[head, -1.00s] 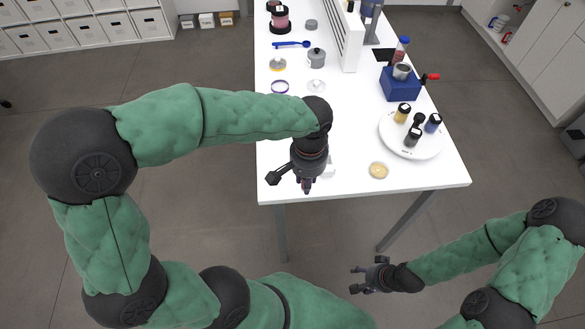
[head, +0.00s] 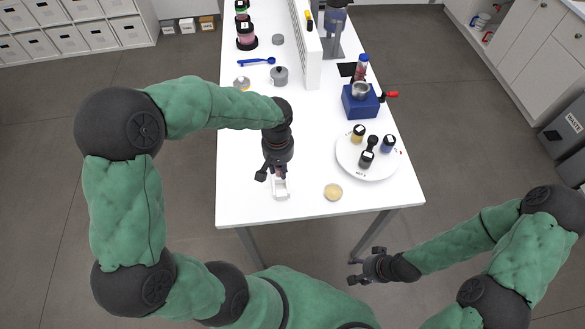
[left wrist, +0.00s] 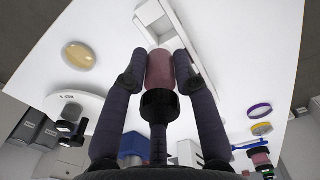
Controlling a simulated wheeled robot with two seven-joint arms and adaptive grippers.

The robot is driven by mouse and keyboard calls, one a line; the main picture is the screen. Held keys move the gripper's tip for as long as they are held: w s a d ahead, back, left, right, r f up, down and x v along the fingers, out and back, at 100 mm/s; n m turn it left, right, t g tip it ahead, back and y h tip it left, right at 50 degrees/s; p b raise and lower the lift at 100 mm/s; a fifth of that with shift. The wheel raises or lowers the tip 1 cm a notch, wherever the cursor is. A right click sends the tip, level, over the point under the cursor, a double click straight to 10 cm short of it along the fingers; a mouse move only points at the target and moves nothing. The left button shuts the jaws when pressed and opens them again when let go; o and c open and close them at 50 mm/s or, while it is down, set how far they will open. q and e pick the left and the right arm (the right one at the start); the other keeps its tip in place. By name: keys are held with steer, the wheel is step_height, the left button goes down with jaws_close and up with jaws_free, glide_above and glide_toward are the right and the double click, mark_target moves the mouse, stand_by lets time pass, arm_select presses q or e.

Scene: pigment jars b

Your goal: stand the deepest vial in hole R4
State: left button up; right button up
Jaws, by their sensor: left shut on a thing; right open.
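My left gripper (left wrist: 157,82) is shut on a vial (left wrist: 160,70) with a dull pink-mauve body and a black cap (left wrist: 160,103). In the head view the left gripper (head: 276,173) is over the near part of the white table, and hides most of the vial. A small white rack (head: 281,191) stands right by its fingertips; it also shows just beyond the vial in the left wrist view (left wrist: 185,45). I cannot make out the hole labels, or whether the vial touches the rack. My right gripper (head: 364,267) is open and empty, off the table's front edge.
A tan disc (head: 333,192) lies right of the rack.

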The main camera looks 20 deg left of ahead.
arm_select(q)
steer(key=shift+w+a+f, duration=0.1)
steer(key=shift+w+a, duration=0.05)
steer(key=shift+w, duration=0.2)
steer(key=shift+s, duration=0.1)
steer(key=shift+s+a, duration=0.1)
steer(key=shift+f, duration=0.1)
steer(key=b, duration=0.5)
glide_above(280, 180)
steer(key=s, duration=0.1)
steer(key=shift+s+d+f, duration=0.1)
steer(key=shift+d+f, duration=0.05)
steer(key=shift+f, duration=0.8)
steer(key=shift+s+d+f, duration=0.1)
steer(key=shift+d+f, duration=0.05)
steer(key=shift+f, duration=0.8)
steer(key=shift+d+f, duration=0.15)
steer(key=shift+f, duration=0.8)
steer(key=shift+f+b, duration=1.15)
steer(key=shift+f, duration=0.1)
